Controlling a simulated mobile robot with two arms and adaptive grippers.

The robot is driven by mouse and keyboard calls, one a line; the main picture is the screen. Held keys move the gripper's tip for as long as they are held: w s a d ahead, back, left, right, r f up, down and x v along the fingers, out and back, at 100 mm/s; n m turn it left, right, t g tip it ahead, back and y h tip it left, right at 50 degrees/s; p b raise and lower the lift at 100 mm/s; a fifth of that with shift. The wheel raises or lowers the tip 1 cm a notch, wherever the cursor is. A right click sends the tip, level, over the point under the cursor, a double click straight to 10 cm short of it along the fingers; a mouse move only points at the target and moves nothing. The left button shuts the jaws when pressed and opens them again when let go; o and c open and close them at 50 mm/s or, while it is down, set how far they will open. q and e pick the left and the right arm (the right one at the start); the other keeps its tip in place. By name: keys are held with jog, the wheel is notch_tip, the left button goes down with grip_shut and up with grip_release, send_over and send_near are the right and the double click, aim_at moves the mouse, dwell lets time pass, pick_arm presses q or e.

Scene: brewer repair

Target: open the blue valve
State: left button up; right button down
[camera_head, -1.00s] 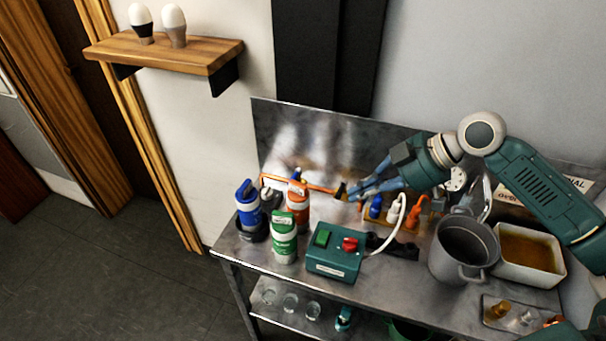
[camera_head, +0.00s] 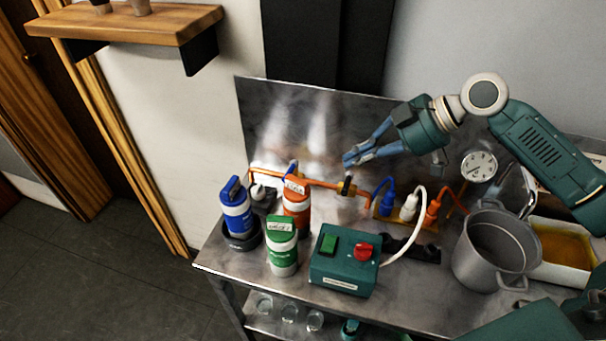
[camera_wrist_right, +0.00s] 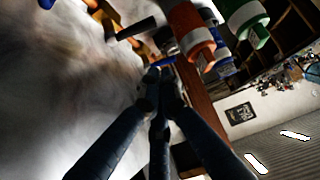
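A small blue handle (camera_head: 293,168), which looks like the blue valve, sits on the orange pipe (camera_head: 322,184) behind the orange bottle (camera_head: 297,205). The bottle partly hides it. A blue piece (camera_wrist_right: 162,62) also shows just beyond the fingertips in the right wrist view. My right gripper (camera_head: 347,159) is above and to the right of the blue handle, near a black handle (camera_head: 347,185) on the pipe. Its fingertips (camera_wrist_right: 159,77) are close together with nothing seen between them. Contact with the pipe cannot be told. My left gripper is not in view.
A blue bottle (camera_head: 237,212) and a green bottle (camera_head: 282,248) stand at the table's left. A teal box (camera_head: 343,262) with green and red controls is at the front. Plugs (camera_head: 409,207), a gauge (camera_head: 479,166) and a grey pot (camera_head: 487,248) stand to the right.

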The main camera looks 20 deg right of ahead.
aim_at(290, 171)
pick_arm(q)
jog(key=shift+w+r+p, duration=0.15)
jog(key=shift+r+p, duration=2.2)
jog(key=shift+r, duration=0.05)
pick_arm(e)
jog(key=a+r+x, duration=0.1)
jog(key=x, duration=1.2)
jog(key=shift+w+a+r, duration=0.2)
jog(key=shift+w+a, duration=0.05)
jog(key=shift+w, duration=0.2)
jog(key=shift+a, duration=0.1)
